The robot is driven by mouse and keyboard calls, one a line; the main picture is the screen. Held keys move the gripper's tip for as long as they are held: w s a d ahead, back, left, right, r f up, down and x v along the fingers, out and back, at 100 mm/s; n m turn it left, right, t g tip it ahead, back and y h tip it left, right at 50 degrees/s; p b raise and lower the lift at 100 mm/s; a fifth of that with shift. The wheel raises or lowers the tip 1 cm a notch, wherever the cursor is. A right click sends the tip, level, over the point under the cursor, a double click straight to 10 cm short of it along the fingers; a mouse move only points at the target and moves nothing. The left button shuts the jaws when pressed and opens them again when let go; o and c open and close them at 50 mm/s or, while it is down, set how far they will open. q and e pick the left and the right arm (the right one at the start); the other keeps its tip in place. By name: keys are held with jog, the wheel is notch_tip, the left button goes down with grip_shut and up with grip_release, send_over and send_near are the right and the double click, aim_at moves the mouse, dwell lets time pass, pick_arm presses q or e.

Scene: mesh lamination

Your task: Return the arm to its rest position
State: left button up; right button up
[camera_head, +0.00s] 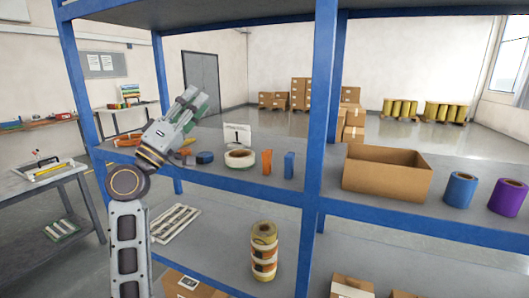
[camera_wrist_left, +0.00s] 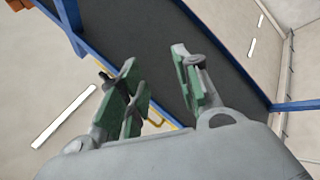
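My left arm comes in from the lower left of the head view. It is bent at the elbow, with its left gripper (camera_head: 192,100) raised in front of the shelf. In the left wrist view the left gripper (camera_wrist_left: 160,85) has its green-padded fingers spread apart, with nothing between them. In the head view the gripper is above the middle shelf board and touches no item that I can see. My right gripper and right arm are in neither view.
A blue-framed shelf (camera_head: 318,120) stands close in front. Its middle board holds a white roll (camera_head: 240,157), an open cardboard box (camera_head: 388,173), a blue roll (camera_head: 460,189) and a purple roll (camera_head: 508,197). A grey side table (camera_head: 40,180) stands left. The lower board holds stacked rolls (camera_head: 264,250).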

pick_arm(q)
jog(key=s+d+f+m+g+y, duration=0.1)
jog(key=s+f+g+y, duration=0.15)
jog(key=f, duration=1.05)
jog(key=s+d+f+m+g+y, duration=0.1)
jog(key=f+g+y, duration=0.2)
jog(key=f, duration=1)
jog(key=s+d+f+g+y, duration=0.1)
jog(key=f+g+y, duration=0.2)
jog(key=f, duration=1)
jog(key=s+a+f+m+g+y, duration=0.1)
jog(key=s+a+f+g+y, duration=0.25)
jog(key=s+f, duration=0.8)
jog(key=s+a+f+m+g+y, duration=0.1)
jog(key=s+a+f+g+y, duration=0.3)
jog(key=s+f, duration=0.8)
jog(key=s+a+f+g, duration=0.1)
jog(key=a+f, duration=0.1)
jog(key=f, duration=1.3)
jog(key=s+a+f+g, duration=0.1)
jog(key=f, duration=1.4)
jog(key=s+a+f, duration=0.4)
jog(key=s+f, duration=0.6)
jog(key=s+a+f+g+p, duration=0.1)
jog(key=s+a+f, duration=0.3)
jog(key=s+f, duration=0.6)
jog(key=shift+s+a+y, duration=0.15)
jog(key=shift+s+y, duration=0.15)
jog(key=shift+s, duration=0.35)
